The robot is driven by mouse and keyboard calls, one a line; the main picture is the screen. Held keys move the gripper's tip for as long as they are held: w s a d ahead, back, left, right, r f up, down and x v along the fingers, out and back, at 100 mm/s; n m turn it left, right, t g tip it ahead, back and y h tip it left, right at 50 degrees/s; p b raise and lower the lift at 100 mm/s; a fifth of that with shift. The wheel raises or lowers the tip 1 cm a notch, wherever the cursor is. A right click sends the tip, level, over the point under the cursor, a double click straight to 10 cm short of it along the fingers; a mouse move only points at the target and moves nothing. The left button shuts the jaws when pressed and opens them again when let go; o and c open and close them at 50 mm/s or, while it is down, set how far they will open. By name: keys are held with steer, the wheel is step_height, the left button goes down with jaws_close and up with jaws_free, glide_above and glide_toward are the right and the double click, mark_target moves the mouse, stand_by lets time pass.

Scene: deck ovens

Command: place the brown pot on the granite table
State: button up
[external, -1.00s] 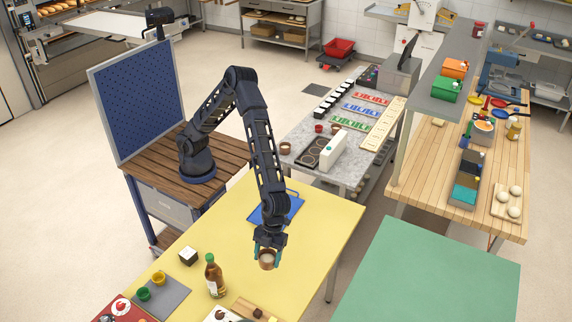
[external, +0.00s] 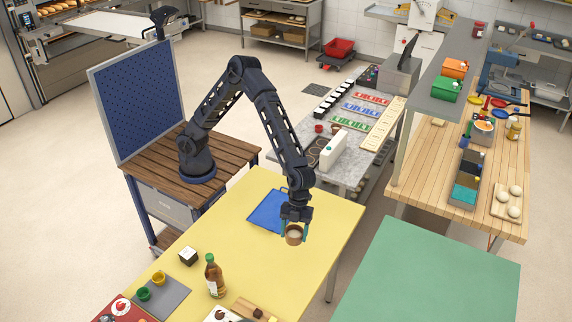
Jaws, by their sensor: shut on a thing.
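The brown pot (external: 294,236) is a small round pot with a pale inside. My gripper (external: 295,228) is shut on it and holds it over the yellow table, near that table's right side. Whether the pot is clear of the yellow surface is hard to tell. The granite table (external: 346,180) is grey and speckled and stands behind the yellow table. My arm partly covers its near left corner.
The granite table carries a white box (external: 328,150), a dark tray, small cups, coloured racks and a wooden board (external: 383,124). Its near edge has some bare surface. A blue tray (external: 266,212) and a bottle (external: 214,276) are on the yellow table (external: 265,268).

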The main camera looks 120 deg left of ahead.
steer(key=a+n+t+y, duration=0.15)
steer(key=a+n, duration=0.45)
steer(key=a, duration=3.4)
steer(key=s+a+n+t, duration=0.1)
steer(key=s+a+n, duration=0.35)
steer(key=a, duration=1.05)
steer(key=s+a+n+y, duration=0.2)
steer(key=s+a+n, duration=0.1)
steer(key=s+a, duration=1.75)
steer(key=s+a+n+y, duration=0.1)
steer(key=s+a+n, duration=0.1)
steer(key=s+a, duration=0.6)
steer(key=s+a+n+y, duration=0.15)
steer(key=s+a, duration=0.35)
steer(key=s, duration=0.6)
steer(key=shift+t+h, duration=0.4)
steer(key=shift+t, duration=0.05)
step_height(320, 180, down, 20)
steer(key=shift+s+d+r, duration=0.1)
